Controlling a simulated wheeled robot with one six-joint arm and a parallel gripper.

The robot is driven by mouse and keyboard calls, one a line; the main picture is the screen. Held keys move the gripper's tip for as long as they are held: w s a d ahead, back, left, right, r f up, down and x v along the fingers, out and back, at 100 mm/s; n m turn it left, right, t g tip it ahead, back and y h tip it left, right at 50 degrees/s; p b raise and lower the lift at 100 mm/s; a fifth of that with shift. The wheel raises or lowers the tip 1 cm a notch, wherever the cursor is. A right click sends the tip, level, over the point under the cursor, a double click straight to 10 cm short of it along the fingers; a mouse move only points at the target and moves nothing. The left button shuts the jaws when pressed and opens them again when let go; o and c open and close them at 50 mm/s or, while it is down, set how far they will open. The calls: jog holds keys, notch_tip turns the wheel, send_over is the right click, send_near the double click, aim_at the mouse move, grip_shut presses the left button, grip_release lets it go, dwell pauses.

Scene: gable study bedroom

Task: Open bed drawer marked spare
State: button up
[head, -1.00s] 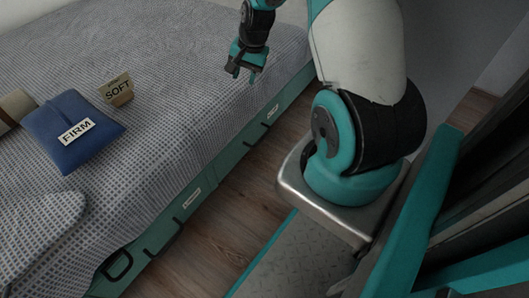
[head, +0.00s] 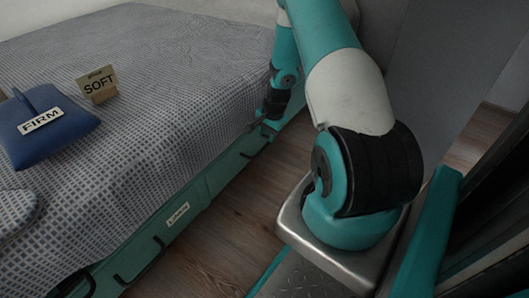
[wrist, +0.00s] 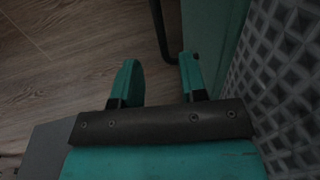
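The bed's teal side holds two drawers in the head view. The nearer drawer (head: 195,208) bears a label (head: 178,214) that seems to read LINEN, with black handles at both ends of that side. The farther drawer (head: 226,168) has a black handle (head: 256,148); no label on it is readable, and my arm hides part of it. My gripper (wrist: 160,62) is open beside the farther drawer. In the wrist view a dark handle bar (wrist: 158,28) reaches down between or just beyond the fingertips; contact cannot be told. The teal drawer face (wrist: 205,25) is just right of the fingers.
The grey patterned bedspread (head: 150,100) overhangs the drawer tops and lies close to my gripper's right in the wrist view (wrist: 285,90). A blue cushion marked FIRM (head: 45,130) and a SOFT tag (head: 98,85) lie on it. Wooden floor (head: 235,225) beside the bed is clear.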

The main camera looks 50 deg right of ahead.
aim_at(264, 147)
jog(key=f+b, duration=0.1)
jog(key=f, duration=0.2)
jog(key=w+f+b, duration=0.1)
jog(key=f+b, duration=0.1)
jog(key=f, duration=0.1)
jog(key=shift+w+a+f, duration=0.1)
jog(key=shift+w+f, duration=0.1)
jog(key=shift+c, duration=0.2)
grip_shut()
